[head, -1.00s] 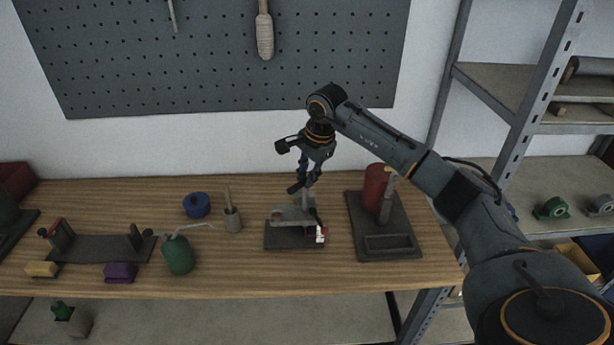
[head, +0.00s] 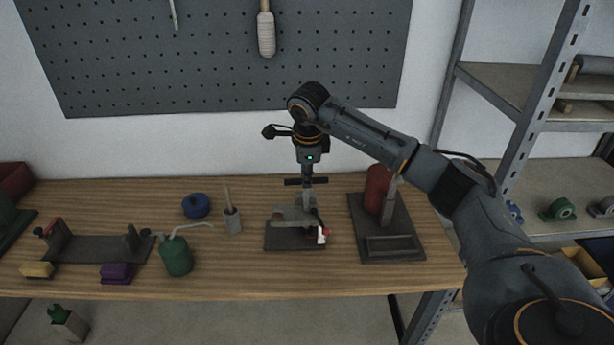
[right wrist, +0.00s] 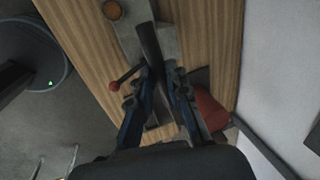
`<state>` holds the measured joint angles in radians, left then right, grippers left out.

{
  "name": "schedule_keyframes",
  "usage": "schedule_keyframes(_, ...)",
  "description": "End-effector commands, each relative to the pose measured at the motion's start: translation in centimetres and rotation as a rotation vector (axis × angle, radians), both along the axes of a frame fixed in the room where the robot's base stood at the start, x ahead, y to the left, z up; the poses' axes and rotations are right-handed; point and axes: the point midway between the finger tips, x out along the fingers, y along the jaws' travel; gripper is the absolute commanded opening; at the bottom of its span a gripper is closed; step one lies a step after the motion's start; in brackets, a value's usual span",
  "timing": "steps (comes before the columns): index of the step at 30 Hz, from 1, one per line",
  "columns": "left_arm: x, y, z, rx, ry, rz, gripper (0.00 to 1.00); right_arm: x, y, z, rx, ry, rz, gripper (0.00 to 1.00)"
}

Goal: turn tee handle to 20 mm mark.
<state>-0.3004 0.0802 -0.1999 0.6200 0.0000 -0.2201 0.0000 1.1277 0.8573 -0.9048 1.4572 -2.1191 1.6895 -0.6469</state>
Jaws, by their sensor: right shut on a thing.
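The tee handle (head: 293,182) is a dark crossbar on top of an upright stem above a small grey fixture (head: 290,241) on the bench. It lies level, left to right, in the head view. My right gripper (head: 307,180) points straight down from above and is shut on the tee handle. In the right wrist view the dark bar (right wrist: 149,42) runs between the two fingers (right wrist: 161,88). A red and white piece (head: 323,235) sits at the fixture's front right. No 20 mm mark or scale can be made out. My left gripper is not in view.
A stand with a red cylinder (head: 377,188) is close to the right of the fixture. A cup with a wooden handle (head: 232,219), a green oil can (head: 177,257) and a blue round container (head: 196,206) stand to the left. Metal shelving (head: 510,95) rises at the right.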

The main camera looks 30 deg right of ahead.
Motion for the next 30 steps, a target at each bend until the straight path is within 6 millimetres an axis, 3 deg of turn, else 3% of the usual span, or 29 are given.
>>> schedule_keyframes(18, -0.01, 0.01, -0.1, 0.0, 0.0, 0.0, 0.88, 0.06, -0.01, 0.11, 0.0, -0.002, -0.043, 0.0)
schedule_keyframes(19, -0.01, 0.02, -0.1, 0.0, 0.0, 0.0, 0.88, 0.06, -0.01, 0.11, 0.0, -0.002, -0.043, 0.22)
schedule_keyframes(21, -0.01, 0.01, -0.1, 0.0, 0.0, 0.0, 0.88, 0.05, 0.0, 0.11, 0.0, -0.002, -0.042, 0.36)
schedule_keyframes(30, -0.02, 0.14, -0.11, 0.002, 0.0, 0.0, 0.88, 0.02, 0.02, 0.09, 0.0, -0.001, -0.041, 0.39)
